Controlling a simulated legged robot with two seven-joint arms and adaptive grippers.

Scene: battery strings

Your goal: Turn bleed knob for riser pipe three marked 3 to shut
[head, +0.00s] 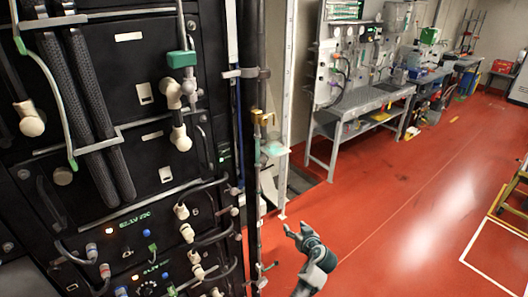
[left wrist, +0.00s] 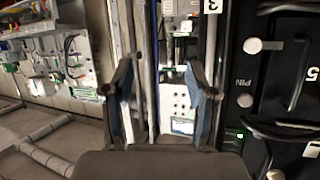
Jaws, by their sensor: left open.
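A white label marked 3 (left wrist: 211,5) shows at the top of the left wrist view, on an upright strip beside vertical pipes. In the head view a riser pipe (head: 256,190) stands at the right edge of the black cabinet, with a brass-coloured fitting (head: 264,118) on it. My right gripper is not seen.
The black cabinet (head: 140,60) with hoses, cables and pale knobs fills the left. A grey workbench (head: 365,100) with a gauge panel stands at the back. A yellow frame (head: 508,200) stands at the right edge.

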